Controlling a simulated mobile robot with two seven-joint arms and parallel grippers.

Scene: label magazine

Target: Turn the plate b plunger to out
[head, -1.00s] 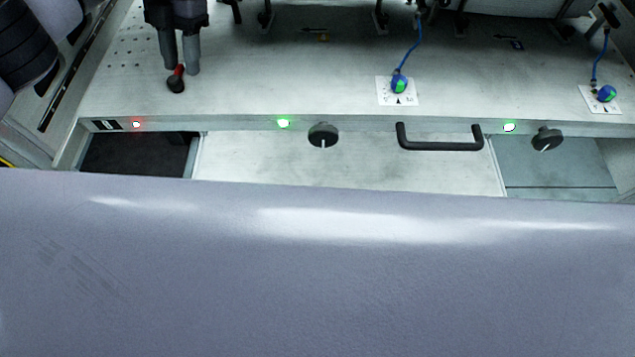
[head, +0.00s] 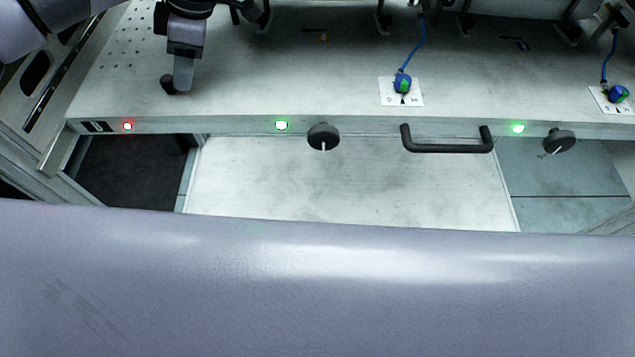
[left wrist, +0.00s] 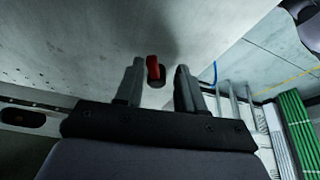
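A small plunger with a black knob (head: 168,85) stands on the grey plate at the upper left of the head view. The left wrist view shows its red grip (left wrist: 153,68) on a dark base. I see no readable letter on it. My left gripper (head: 183,82) points down right beside it in the head view, with its fingers seen edge-on. In the left wrist view the left gripper (left wrist: 160,68) is open, one finger on each side of the red grip. The grip sits closer to the left finger; contact cannot be made out. My right gripper is not in view.
The plate between is mostly clear.

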